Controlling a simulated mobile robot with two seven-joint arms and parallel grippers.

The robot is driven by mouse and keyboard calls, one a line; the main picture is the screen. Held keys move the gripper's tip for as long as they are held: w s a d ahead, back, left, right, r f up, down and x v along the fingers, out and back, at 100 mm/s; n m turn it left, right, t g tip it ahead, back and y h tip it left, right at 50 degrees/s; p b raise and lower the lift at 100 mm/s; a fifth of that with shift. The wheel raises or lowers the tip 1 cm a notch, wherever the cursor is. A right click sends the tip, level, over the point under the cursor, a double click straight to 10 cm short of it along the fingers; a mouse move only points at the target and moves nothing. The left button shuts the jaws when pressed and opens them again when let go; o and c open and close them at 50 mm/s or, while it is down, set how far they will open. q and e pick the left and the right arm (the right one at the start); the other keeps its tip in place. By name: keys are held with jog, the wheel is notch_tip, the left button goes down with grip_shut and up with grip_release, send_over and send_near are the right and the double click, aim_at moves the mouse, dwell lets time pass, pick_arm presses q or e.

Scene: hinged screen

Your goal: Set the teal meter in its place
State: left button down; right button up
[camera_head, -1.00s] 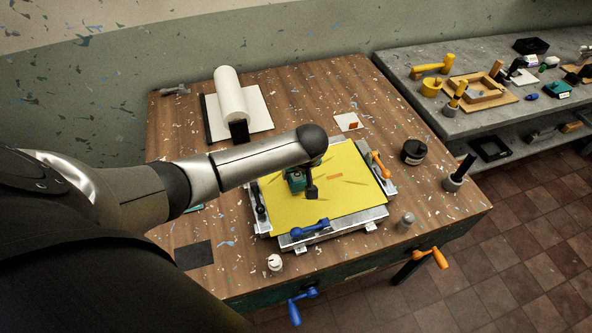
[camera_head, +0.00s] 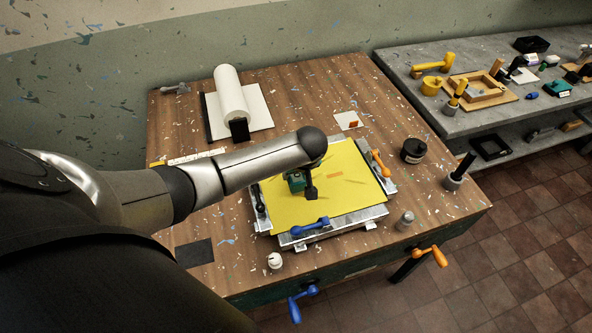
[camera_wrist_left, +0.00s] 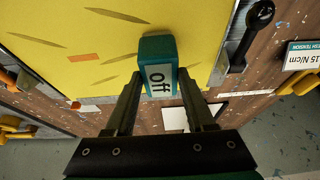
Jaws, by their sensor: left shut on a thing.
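The teal meter (camera_wrist_left: 158,65) is between the fingers of my left gripper (camera_wrist_left: 158,95) in the left wrist view. Its light display reads "off". The gripper is shut on it. In the head view the meter (camera_head: 297,183) shows partly behind the dark gripper (camera_head: 310,190), over the yellow screen (camera_head: 340,200). I cannot tell whether it touches the screen. A small orange rectangle (camera_head: 335,175) marks the screen to the right of the meter; it also shows in the left wrist view (camera_wrist_left: 83,58). My right gripper is not in view.
Blue (camera_head: 310,226) and orange (camera_head: 380,163) clamp handles edge the screen's metal frame. A dark jar (camera_head: 414,150) and a small grey weight (camera_head: 405,220) stand to the right. A white roll (camera_head: 230,95) lies behind. A tension sign (camera_wrist_left: 303,57) shows in the wrist view.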

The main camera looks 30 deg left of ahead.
pick_arm(q)
jog(key=shift+f, duration=0.25)
jog(key=shift+c, duration=0.9)
grip_release()
jog(key=shift+d, duration=0.1)
jog(key=p+v, duration=0.1)
jog(key=v, duration=1.4)
jog(key=shift+r, duration=0.15)
jog(key=shift+s, duration=0.1)
